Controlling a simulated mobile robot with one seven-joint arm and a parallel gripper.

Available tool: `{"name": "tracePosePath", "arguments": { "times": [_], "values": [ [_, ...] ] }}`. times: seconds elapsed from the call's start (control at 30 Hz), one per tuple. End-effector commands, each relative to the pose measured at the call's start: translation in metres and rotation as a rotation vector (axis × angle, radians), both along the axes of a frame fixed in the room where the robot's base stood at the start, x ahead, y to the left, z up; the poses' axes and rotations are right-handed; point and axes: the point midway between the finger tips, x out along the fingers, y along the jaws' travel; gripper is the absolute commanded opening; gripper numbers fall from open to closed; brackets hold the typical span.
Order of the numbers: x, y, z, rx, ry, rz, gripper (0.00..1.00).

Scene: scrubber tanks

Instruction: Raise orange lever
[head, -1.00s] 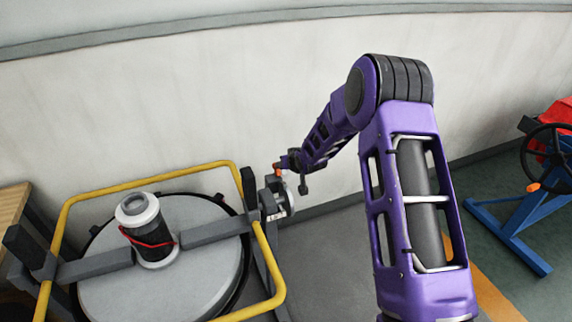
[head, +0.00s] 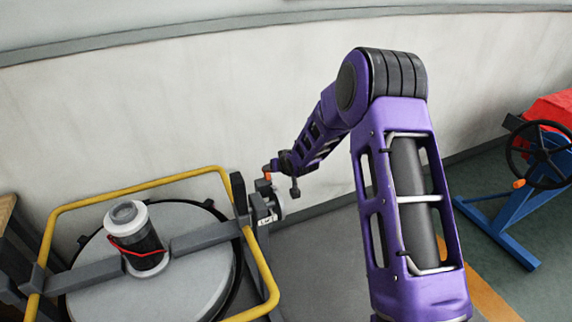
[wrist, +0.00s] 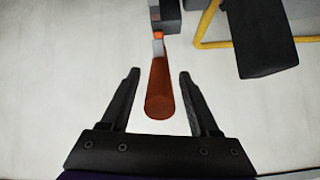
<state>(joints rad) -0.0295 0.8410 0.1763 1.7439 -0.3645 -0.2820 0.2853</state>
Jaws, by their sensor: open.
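The orange lever (wrist: 160,90) shows in the wrist view as an orange handle pointing toward the camera, with its rounded end between my two fingers. My gripper (wrist: 160,85) is open, with one dark finger on each side of the lever and a visible gap on both sides. In the head view the orange lever (head: 267,174) is a small orange bit at the mechanism on the right side of the tank. My arm reaches to it from the right, and my gripper (head: 277,166) is small and partly hidden there.
A round grey tank lid (head: 180,285) has a yellow rail (head: 130,187) around it and a white-and-black cylinder (head: 134,235) on top. A dark post (wrist: 258,40) stands right of the lever in the wrist view. A blue stand (head: 505,225) with a black wheel is at right.

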Motion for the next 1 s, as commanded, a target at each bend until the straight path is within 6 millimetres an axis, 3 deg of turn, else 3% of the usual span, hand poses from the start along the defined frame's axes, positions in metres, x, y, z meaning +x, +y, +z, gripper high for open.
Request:
{"name": "tracePosePath", "arguments": {
  "times": [0.63, 1.0],
  "values": [
    [-0.094, -0.040, 0.090, -0.001, -0.002, -0.002, 0.62],
    [-0.109, -0.046, 0.102, -0.001, 0.000, 0.000, 0.62]
  ]
}}
